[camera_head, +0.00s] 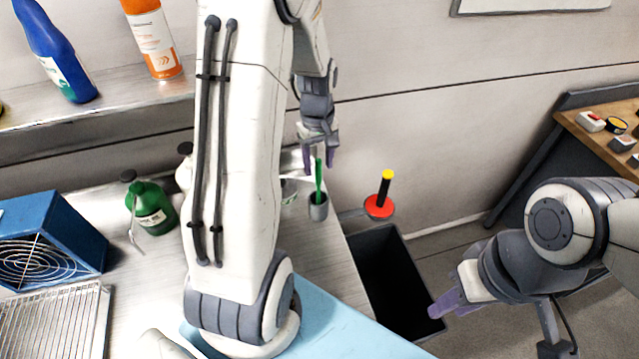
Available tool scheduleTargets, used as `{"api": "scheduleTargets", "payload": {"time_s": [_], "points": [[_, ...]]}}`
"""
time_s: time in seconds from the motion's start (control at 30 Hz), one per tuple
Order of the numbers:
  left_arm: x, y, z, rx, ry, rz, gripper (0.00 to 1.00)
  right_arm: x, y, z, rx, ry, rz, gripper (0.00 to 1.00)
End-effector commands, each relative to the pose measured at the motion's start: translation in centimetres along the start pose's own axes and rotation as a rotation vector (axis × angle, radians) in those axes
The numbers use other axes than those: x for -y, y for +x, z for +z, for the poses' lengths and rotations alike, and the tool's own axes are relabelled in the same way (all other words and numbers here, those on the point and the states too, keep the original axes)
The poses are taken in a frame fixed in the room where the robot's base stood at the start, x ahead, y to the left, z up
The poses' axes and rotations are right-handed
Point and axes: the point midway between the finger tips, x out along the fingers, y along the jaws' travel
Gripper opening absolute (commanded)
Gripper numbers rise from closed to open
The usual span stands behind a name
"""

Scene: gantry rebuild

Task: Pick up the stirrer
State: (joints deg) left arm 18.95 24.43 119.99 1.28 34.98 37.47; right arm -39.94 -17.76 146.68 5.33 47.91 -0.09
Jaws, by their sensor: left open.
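A green stick, which looks like the stirrer (318,175), stands upright in a small grey cup (318,207) near the right edge of the bench. My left gripper (319,162) points down just above the cup. Its fingers are apart, and the top of the stick shows between or just in front of the fingertips. I cannot tell whether they touch it. My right gripper (446,304) is at the lower right, away from the bench top. Its finger opening cannot be made out.
A green bottle (152,208), a blue box with a fan grille (50,235) and a wire rack (58,325) are on the bench's left. A dark bin (385,270) and a red disc with a black handle (379,207) are right of the cup. A shelf above holds bottles.

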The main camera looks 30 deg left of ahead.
Motion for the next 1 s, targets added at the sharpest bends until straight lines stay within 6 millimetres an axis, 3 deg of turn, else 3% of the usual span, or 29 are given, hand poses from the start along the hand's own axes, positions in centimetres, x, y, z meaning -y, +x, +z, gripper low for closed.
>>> {"api": "scheduleTargets", "payload": {"time_s": [0.6, 0.9, 1.0], "points": [[-0.3, 6.5, -0.9, 0.002, 0.002, -0.002, 0.55, 0.2, -3.1, -0.2, 0.0, -0.005, 0.0, 0.35], [-0.4, 7.0, -0.9, 0.0, 0.002, 0.0, 0.55, 0.2, -3.1, -0.2, 0.0, -0.005, 0.0, 0.35], [-0.3, 6.9, -0.9, 0.0, 0.002, 0.0, 0.17, 0.2, -3.1, -0.2, 0.0, -0.005, 0.0, 0.35]]}}
